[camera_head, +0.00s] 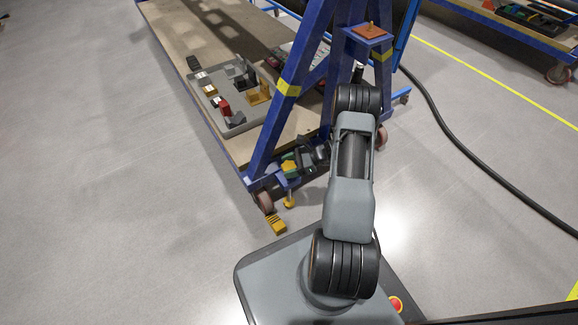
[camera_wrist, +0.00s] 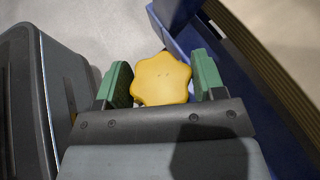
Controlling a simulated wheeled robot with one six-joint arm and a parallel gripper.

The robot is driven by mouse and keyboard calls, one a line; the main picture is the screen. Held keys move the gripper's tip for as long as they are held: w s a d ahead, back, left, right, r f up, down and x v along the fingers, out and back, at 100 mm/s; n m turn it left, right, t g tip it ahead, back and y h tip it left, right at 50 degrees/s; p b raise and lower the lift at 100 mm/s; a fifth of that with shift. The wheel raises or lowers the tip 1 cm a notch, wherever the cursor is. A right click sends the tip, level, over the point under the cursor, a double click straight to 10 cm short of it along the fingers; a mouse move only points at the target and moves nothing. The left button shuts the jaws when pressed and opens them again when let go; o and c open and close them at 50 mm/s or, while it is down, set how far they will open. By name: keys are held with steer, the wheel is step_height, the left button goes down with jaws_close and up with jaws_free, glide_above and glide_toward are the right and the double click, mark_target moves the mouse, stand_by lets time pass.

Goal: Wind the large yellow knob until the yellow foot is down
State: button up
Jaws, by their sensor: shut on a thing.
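The large yellow knob (camera_head: 289,166) sits on the blue frame's lower corner, and its lobed top fills the middle of the wrist view (camera_wrist: 161,79). My gripper (camera_wrist: 162,80) has its green fingers on either side of the knob and is shut on it. In the head view my gripper (camera_head: 299,163) is small and partly hidden by my arm. The yellow foot (camera_head: 289,203) hangs on a stem below the knob, near the floor. I cannot tell whether it touches the floor. The wrist view does not show the foot.
A caster wheel (camera_head: 265,202) stands to the left. The blue frame (camera_head: 290,90) rises close to my arm. A grey tray (camera_head: 238,128) with several parts lies on the wooden deck. Floor to the left is clear.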

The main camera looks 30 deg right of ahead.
steer(key=shift+c, duration=0.5)
steer(key=shift+r+m+t+h+p, duration=0.15)
steer(key=shift+m+t+h+p, duration=0.55)
steer(key=shift+m+t, duration=0.5)
steer(key=m+t+h+p, duration=0.1)
steer(key=m+t+h, duration=0.2)
steer(key=m+t, duration=0.1)
steer(key=m+t+h, duration=0.2)
steer(key=m+h, duration=0.2)
steer(key=shift+a+m+h, duration=0.1)
steer(key=shift+m+h, duration=0.2)
steer(key=shift+h, duration=0.1)
steer(key=shift+m+t+h, duration=0.4)
steer(key=shift+m+h, duration=1)
steer(key=shift+h, duration=0.2)
